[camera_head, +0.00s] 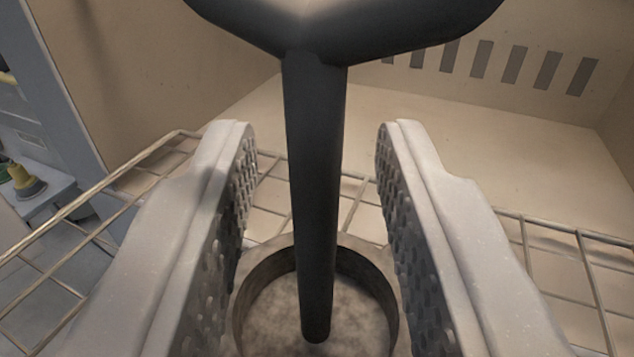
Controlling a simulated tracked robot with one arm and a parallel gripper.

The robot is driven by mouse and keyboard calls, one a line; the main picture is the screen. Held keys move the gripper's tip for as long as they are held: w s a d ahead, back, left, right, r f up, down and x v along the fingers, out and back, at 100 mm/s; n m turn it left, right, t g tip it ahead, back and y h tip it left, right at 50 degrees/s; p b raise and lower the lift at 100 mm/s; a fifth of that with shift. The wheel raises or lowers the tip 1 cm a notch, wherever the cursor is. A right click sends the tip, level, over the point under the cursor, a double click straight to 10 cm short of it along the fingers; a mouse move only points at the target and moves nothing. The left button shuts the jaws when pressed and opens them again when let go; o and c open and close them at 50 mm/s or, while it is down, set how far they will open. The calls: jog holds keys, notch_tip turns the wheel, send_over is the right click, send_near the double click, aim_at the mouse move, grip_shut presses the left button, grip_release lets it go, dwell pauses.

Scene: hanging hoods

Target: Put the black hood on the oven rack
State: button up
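A black piece that I take for the black hood (318,150) shows in the head view. It has a wide dark top, cut off by the upper frame edge, and a straight stem running down between my fingers. The stem's lower end shows inside a round brownish ring at the bottom centre. My gripper (312,140) is open, with one pale, studded finger on each side of the stem and a visible gap on both sides. The wire oven rack (155,150) spreads behind and beside the fingers. I cannot tell whether the hood rests on it.
The round ring (243,300) has a mottled floor; what it belongs to is unclear. Beige oven walls (480,130) with a row of dark slots (513,65) stand behind the rack. Outside at the left, a yellow-and-dark object (27,183) sits on a pale surface.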

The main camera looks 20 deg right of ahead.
jog(key=p+v, duration=0.3)
jog(key=v, duration=0.8)
jog(key=shift+s, duration=0.4)
jog(key=shift+a, duration=0.15)
jog(key=w+d+r+n+y, duration=0.15)
jog(key=r+y, duration=0.25)
jog(key=r, duration=0.7)
jog(key=w+d+r+n+y, duration=0.15)
jog(key=r+y, duration=0.25)
jog(key=r, duration=0.8)
jog(key=s+d+r+g+h, duration=0.1)
jog(key=s+d+r, duration=0.5)
jog(key=d, duration=0.4)
jog(key=s+d+r+g+h, duration=0.1)
jog(key=s+d+r+h, duration=0.1)
jog(key=s+d+r, duration=0.5)
jog(key=d, duration=0.3)
jog(key=shift+s+d, duration=0.25)
jog(key=shift+s, duration=0.05)
